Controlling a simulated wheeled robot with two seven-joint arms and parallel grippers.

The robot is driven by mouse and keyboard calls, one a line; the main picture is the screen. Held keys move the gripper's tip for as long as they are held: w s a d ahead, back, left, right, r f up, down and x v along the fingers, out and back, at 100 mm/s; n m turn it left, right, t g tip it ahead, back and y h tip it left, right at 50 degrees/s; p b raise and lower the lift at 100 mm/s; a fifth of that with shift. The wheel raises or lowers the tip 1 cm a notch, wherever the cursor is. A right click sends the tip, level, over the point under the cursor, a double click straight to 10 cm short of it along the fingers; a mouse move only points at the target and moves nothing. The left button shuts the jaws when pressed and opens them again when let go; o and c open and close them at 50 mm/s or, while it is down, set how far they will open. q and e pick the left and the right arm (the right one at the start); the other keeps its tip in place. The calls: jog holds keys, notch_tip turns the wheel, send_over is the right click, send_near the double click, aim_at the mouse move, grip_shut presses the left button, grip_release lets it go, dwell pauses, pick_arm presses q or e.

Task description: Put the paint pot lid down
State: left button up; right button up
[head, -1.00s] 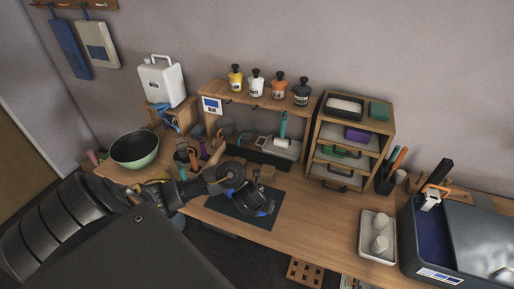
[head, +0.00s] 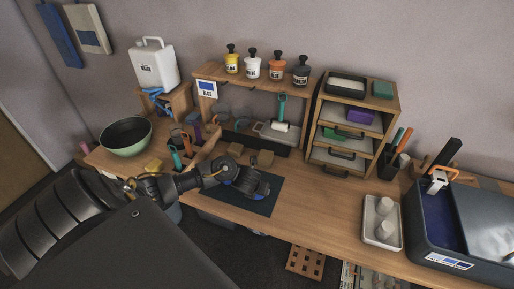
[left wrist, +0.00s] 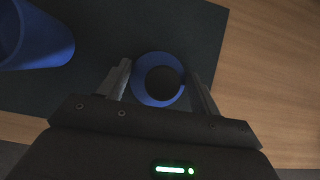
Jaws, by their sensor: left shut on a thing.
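The paint pot lid (left wrist: 143,90) is a round blue piece with a dark centre, between my left gripper's fingers in the left wrist view. My left gripper (left wrist: 158,76) is shut on it, above the dark mat (left wrist: 105,30); I cannot tell whether the lid touches the mat. A blue pot (left wrist: 35,40) stands on the mat to the left in that view. In the head view my left gripper (head: 238,182) is over the mat (head: 262,208), and it hides much of the blue things there. My right gripper is not in view.
Behind the mat are small wooden blocks (head: 265,158) and a tool holder (head: 200,150). A green bowl (head: 126,137) stands at the left. The wooden table (head: 320,215) is clear right of the mat up to a white tray (head: 382,222) with cups.

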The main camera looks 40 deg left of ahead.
pick_arm(q)
jog(key=o, duration=0.5)
jog(key=shift+f, duration=0.1)
jog(key=o, duration=0.4)
jog(key=shift+o, duration=0.2)
jog(key=shift+r, duration=0.3)
jog(key=p+v, duration=0.6)
jog(key=v, duration=0.6)
jog(key=shift+p, duration=0.4)
jog(key=shift+f, duration=0.15)
